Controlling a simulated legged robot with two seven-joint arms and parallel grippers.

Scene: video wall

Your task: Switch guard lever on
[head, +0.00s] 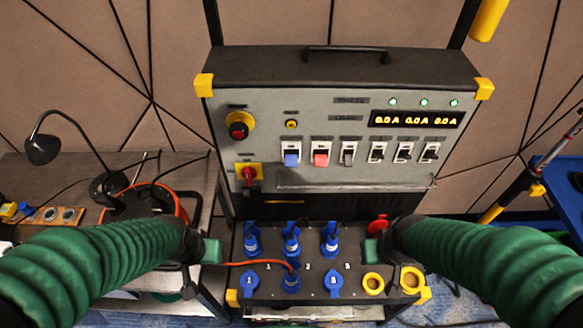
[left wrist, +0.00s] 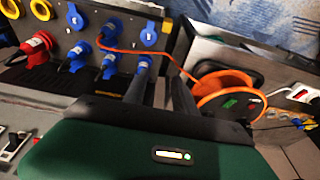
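The grey control panel (head: 330,130) faces me in the head view. A row of switches runs across it: a blue one (head: 292,158), a red one (head: 321,158) and several dark levers (head: 377,152). A clear guard bar (head: 345,181) lies along the panel below them. A red rotary handle (head: 249,175) sits on a yellow plate at the left. I cannot tell which of these is the guard lever. My left gripper (head: 208,250) is below and left of the panel; its two dark fingers (left wrist: 160,85) are apart and empty. My right gripper (head: 372,250) is below the switches, its fingers mostly hidden.
Blue sockets and plugs (head: 291,243) fill the lower board, with an orange cable from one plug. Yellow round sockets (head: 373,284) are at its right. A lamp (head: 45,149) stands on the left bench. An orange cable reel (left wrist: 228,95) shows in the left wrist view.

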